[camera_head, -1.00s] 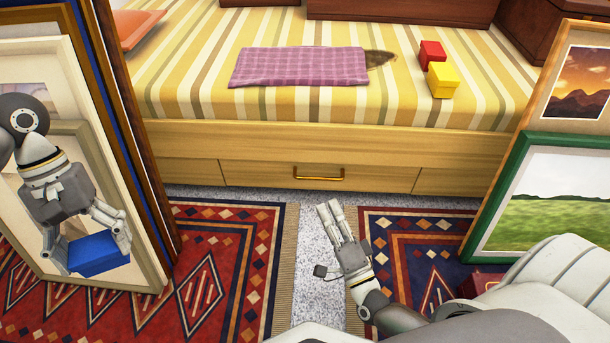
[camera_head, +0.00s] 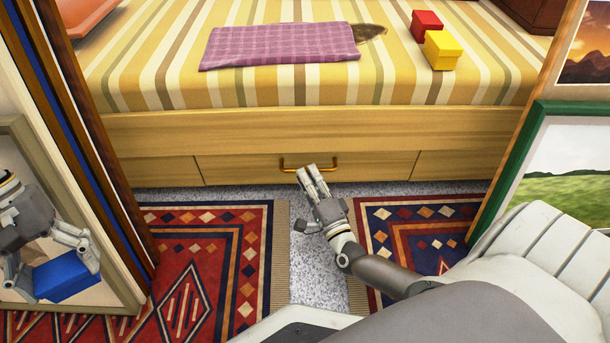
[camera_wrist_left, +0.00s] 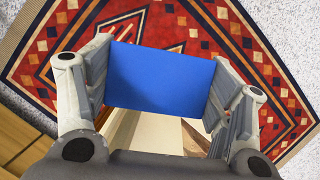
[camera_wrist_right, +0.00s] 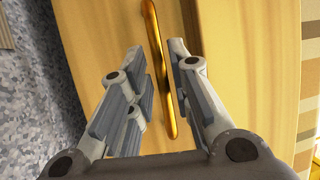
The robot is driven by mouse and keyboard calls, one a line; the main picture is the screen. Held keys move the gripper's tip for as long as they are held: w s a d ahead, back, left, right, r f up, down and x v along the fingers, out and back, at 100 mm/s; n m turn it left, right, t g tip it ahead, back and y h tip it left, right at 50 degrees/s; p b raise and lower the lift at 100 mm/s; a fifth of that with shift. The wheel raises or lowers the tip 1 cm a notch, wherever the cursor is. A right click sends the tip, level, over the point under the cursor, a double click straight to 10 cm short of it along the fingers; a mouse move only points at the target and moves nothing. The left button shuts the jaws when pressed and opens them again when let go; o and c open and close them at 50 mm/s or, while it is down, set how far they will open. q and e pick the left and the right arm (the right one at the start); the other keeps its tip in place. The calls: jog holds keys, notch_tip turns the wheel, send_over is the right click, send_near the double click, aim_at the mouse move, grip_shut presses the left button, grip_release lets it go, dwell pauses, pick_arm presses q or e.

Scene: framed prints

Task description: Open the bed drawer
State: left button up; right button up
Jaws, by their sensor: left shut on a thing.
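The bed drawer (camera_head: 250,172) is the middle wooden front panel below the mattress, flush with the panels beside it. Its brass handle (camera_head: 309,161) is a horizontal bar, and it also shows in the right wrist view (camera_wrist_right: 156,60). My right gripper (camera_head: 306,172) is just in front of the handle. In the right wrist view its fingers (camera_wrist_right: 157,52) are parted, with the bar running between their tips; contact cannot be told. My left gripper (camera_head: 58,262) is shut on a blue box (camera_head: 66,275), which also shows between its fingers in the left wrist view (camera_wrist_left: 160,78).
The bed (camera_head: 170,130) has a striped mattress with a purple checked cloth (camera_head: 280,45), a red box (camera_head: 426,23) and a yellow box (camera_head: 441,50). Framed prints stand at left (camera_head: 110,200) and right (camera_head: 560,180). Patterned rugs (camera_head: 225,250) flank a grey floor strip.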

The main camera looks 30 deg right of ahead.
jog(key=shift+b+x, duration=0.3)
jog(key=shift+x, duration=1.05)
grip_shut()
